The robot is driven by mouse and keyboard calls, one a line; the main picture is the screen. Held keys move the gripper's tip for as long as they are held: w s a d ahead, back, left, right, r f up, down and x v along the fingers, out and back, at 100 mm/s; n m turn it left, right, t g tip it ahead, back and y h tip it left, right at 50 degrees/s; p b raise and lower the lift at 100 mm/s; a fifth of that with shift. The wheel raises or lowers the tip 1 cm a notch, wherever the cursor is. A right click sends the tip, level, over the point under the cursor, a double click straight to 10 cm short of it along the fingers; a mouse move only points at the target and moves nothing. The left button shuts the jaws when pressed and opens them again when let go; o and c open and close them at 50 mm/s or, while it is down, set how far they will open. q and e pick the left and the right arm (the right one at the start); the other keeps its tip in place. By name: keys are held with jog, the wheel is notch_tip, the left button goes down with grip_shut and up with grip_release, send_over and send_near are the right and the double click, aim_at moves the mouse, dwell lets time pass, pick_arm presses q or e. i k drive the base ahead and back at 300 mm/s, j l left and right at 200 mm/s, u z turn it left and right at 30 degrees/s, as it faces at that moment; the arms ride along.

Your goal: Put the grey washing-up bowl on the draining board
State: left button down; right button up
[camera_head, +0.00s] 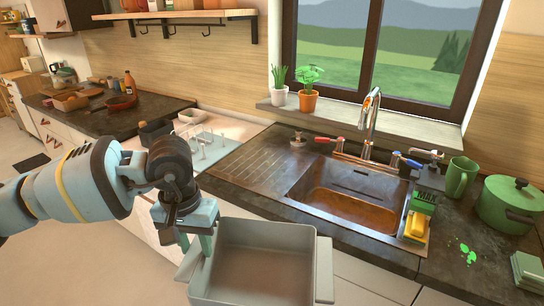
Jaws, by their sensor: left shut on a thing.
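The grey washing-up bowl (262,262) is a square, empty tub at the bottom middle of the head view. It is held level in front of the counter's edge. My left gripper (198,250) is shut on the bowl's left rim; the arm comes in from the left. The bowl's lower part is cut off by the frame. The draining board (240,165) is the dark ribbed area left of the sink (345,205), beyond the bowl, and its surface looks clear. My right gripper is not in view.
A tap (370,125) stands behind the sink. A green box (427,205) and yellow sponge (416,225) sit at its right, with a green mug (460,177) and green pot (508,203) further right. A dish rack (210,148) stands left of the draining board. Potted plants line the sill.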

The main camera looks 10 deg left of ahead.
aim_at(260, 162)
jog(key=i+l, duration=0.3)
jog(key=i, duration=0.15)
jog(key=i+l, duration=0.3)
jog(key=i, duration=0.2)
